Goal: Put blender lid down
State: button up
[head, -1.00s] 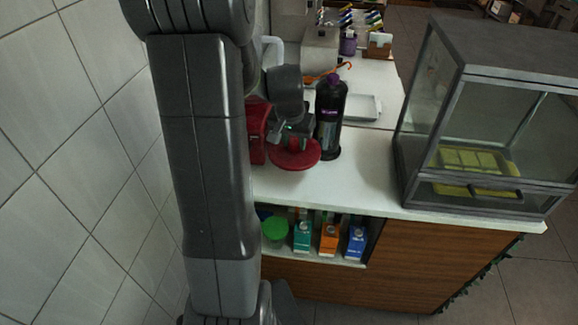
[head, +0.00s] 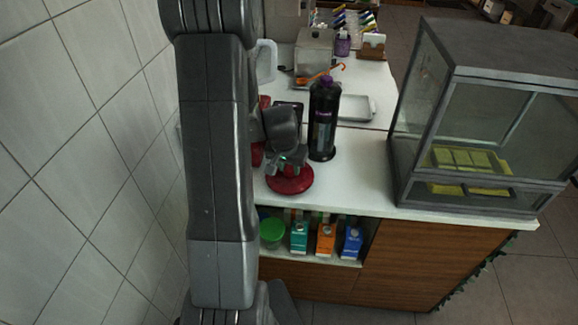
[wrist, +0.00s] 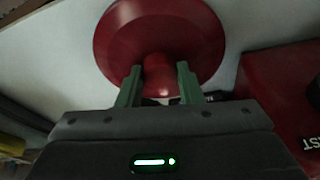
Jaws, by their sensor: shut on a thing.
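The blender lid (head: 289,181) is a round dark-red disc with a knob, at the front left of the white counter in the head view. In the wrist view the lid (wrist: 190,40) fills the top middle. My gripper (wrist: 160,80) has its two green fingers shut on the lid's knob. In the head view my gripper (head: 283,165) is just above the lid. The lid is on or very close to the counter; I cannot tell whether it touches. A red blender base (wrist: 275,85) is beside it on the right in the wrist view, mostly hidden by my arm in the head view.
A dark bottle (head: 323,120) with a purple cap stands close behind the lid. A glass display case (head: 410,130) stands at the right. The white counter (head: 360,175) is clear between them. Cartons (head: 326,240) and a green-lidded tub (head: 272,232) sit on the shelf below.

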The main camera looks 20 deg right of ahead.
aim_at(285, 182)
jog(key=shift+f, duration=0.2)
jog(key=o, duration=1.1)
jog(key=shift+r, duration=0.2)
jog(key=v, duration=1.2)
jog(key=x, duration=1.2)
jog(key=shift+f, duration=0.25)
jog(key=shift+r, duration=0.25)
jog(key=shift+r, duration=0.1)
